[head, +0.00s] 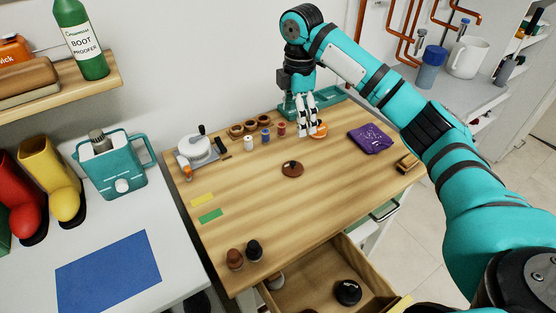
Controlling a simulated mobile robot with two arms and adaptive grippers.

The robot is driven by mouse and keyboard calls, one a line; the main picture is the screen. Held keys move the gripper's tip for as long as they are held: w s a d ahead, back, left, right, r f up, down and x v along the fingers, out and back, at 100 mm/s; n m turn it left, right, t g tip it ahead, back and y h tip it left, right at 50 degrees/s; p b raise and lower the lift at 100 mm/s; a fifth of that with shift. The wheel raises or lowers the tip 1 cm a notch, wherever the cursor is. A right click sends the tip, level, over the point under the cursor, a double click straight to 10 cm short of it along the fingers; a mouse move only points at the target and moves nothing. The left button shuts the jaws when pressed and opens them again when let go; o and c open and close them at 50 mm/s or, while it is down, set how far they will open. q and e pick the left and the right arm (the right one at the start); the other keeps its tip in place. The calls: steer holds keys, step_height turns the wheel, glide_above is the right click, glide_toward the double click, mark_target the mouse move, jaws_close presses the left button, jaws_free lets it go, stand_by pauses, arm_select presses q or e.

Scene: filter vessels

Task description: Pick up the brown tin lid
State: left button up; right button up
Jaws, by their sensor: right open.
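A small round brown object with a shiny top (291,169), which looks like the brown tin lid, lies flat on the wooden bench (330,195) near its middle. My right gripper (308,130) points down over the back of the bench, behind and a little right of the lid, apart from it. Its fingers are open. An orange round item (319,129) is beside and partly behind the fingers; whether they touch cannot be told. My left gripper is out of view.
A white device with a crank (197,150), small spools (265,136) and a teal tray (325,97) line the back. A purple cloth (370,138) lies right. Brown and black knobs (244,254) stand at the front left, near an open drawer (310,285). Bench around the lid is clear.

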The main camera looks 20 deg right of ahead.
step_height(320, 180, down, 5)
steer(key=p, duration=0.2)
glide_above(292, 162)
steer(key=f, duration=0.6)
steer(key=shift+s+d, duration=0.25)
steer(key=shift+f, duration=0.45)
steer(key=f, duration=0.3)
steer(key=f+p, duration=0.1)
steer(key=shift+w+a+f, duration=0.2)
steer(key=shift+a, duration=0.1)
steer(key=shift+f, duration=0.3)
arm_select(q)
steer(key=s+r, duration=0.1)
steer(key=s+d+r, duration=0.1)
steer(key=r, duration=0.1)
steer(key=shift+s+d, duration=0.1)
arm_select(e)
steer(key=shift+c, duration=0.4)
steer(key=c, duration=0.9)
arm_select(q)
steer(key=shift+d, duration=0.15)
arm_select(e)
steer(key=shift+c, duration=0.5)
